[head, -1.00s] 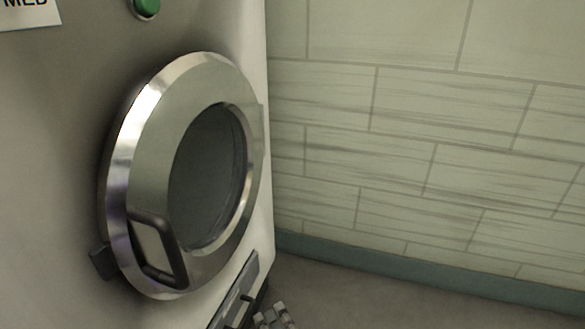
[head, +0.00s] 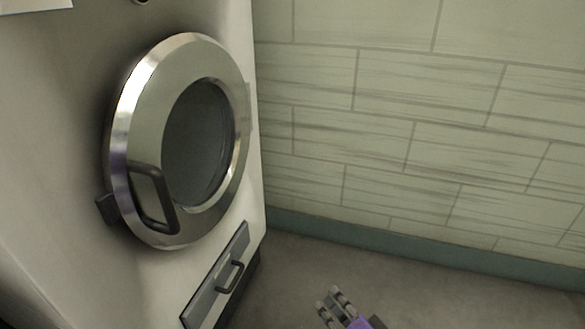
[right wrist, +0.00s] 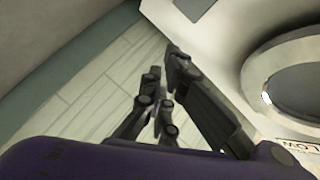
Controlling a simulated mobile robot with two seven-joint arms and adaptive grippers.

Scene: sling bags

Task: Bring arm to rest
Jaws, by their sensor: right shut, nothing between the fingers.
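My right gripper (head: 336,300) shows at the bottom of the head view, over the grey floor and to the right of the washing machine (head: 60,130). It is shut and empty, and touches nothing that I can see. In the right wrist view its dark fingers (right wrist: 160,95) are together in front of the tiled wall, with the machine's round door at the right. My left gripper is not in view.
The machine's round door (head: 140,190) is closed, with a dark handle (head: 152,198) at its lower left. A lower panel (head: 215,278) has a small handle. A pale tiled wall (head: 400,110) stands behind. The floor (head: 440,290) between is clear.

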